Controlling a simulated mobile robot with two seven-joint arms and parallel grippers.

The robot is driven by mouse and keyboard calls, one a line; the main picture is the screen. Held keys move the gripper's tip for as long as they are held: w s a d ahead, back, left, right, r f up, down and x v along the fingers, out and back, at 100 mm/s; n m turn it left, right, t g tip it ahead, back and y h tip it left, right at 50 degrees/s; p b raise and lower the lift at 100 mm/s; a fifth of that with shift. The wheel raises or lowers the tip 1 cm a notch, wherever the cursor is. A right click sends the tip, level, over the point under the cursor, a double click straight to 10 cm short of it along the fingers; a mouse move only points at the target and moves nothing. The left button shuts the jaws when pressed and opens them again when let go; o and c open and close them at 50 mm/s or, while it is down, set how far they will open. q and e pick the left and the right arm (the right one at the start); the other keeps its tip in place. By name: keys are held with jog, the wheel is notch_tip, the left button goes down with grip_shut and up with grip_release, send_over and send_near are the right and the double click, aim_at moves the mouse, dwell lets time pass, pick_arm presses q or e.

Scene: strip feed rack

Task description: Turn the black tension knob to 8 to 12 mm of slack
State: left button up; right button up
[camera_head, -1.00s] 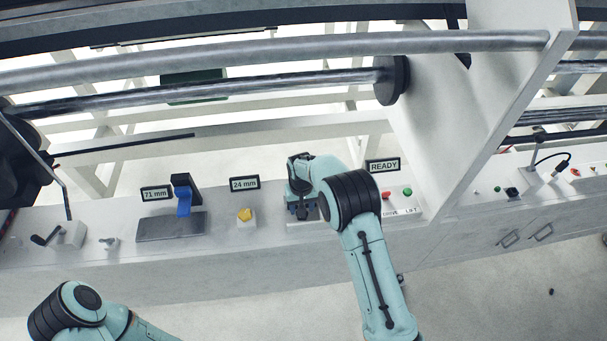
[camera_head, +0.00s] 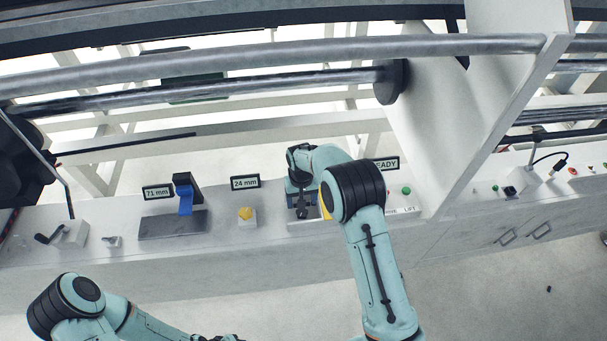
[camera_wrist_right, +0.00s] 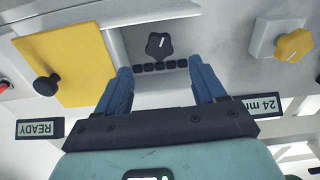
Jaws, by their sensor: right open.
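The black tension knob (camera_wrist_right: 160,46) has a lobed rim and a white pointer mark, seen in the right wrist view above a row of small dark marks. My right gripper (camera_wrist_right: 162,76) is open and empty, its two blue fingers on either side just short of the knob, with a gap showing. In the head view my right wrist largely covers this spot, and contact there is unclear. Two displays read 71 mm (camera_head: 157,193) and 24 mm (camera_head: 245,183). My left arm is at the lower left; only a dark bit of its gripper (camera_head: 217,338) shows at the bottom edge.
A yellow knob (camera_wrist_right: 295,46) stands on a white block beside the black knob. A yellow plate with a small black knob (camera_wrist_right: 47,85) lies on the other side. The READY display (camera_wrist_right: 40,128) is partly covered in the head view.

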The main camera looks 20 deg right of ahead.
pick_arm(q)
jog(key=w+r+p, duration=0.2)
jog(key=shift+w+r, duration=0.25)
jog(key=shift+w, duration=0.1)
pick_arm(e)
notch_tip(320, 180, up, 6)
pick_arm(q)
jog(key=shift+s, duration=0.1)
dwell(0.4)
